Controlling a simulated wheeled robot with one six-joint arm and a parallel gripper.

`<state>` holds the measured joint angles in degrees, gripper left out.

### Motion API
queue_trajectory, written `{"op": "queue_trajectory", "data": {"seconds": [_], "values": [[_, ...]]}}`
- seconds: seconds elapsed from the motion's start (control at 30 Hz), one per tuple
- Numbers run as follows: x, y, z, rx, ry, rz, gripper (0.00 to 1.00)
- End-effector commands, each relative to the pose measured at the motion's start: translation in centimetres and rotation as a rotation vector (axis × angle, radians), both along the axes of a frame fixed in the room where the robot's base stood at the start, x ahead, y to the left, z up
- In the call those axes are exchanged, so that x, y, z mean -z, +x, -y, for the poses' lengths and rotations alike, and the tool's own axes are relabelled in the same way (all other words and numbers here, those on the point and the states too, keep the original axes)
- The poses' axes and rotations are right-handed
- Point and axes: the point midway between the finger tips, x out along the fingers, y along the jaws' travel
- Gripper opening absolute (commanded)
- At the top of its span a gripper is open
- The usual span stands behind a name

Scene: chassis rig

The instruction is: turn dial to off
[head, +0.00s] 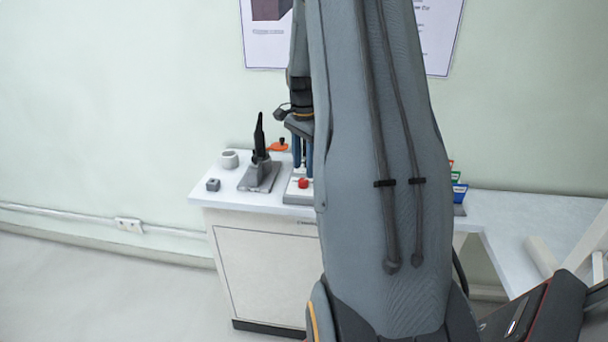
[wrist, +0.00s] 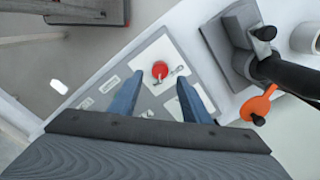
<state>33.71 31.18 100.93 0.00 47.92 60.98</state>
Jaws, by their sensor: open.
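The red dial (wrist: 160,70) sits on a pale panel (wrist: 150,51) with small printed labels, in the upper middle of the wrist view. In the head view the dial (head: 303,183) shows on the near part of the white counter. My gripper (wrist: 155,88) is open, its two blue fingers apart and pointing down toward the dial, one on each side of it in the picture. In the head view my gripper (head: 303,171) is just above the dial, partly hidden by my arm. Nothing is between the fingers. The dial's setting is too small to read.
A grey stand with a black handle (head: 260,137) is left of the dial, with an orange piece (head: 277,146) behind. Coloured bins (head: 460,190) are at right. The counter (head: 225,190) ends close in front.

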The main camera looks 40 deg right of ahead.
Motion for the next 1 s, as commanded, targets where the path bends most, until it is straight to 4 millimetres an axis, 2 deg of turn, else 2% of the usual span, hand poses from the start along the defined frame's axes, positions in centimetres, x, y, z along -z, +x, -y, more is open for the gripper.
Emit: {"op": "queue_trajectory", "data": {"seconds": [0.1, 0.3, 0.63, 0.67, 0.9, 1.0], "values": [[1.8, -0.1, -0.1, -0.001, 0.002, -0.003, 0.43], [3.9, 0.0, -0.1, -0.002, 0.000, -0.001, 0.43], [4.4, 0.0, -0.1, -0.003, 0.000, 0.000, 0.43], [4.4, 0.0, -0.1, -0.003, 0.000, 0.000, 0.41], [4.4, 0.0, -0.1, -0.003, 0.000, 0.000, 0.02], [4.4, 0.0, -0.1, -0.005, 0.000, 0.000, 0.02]]}}
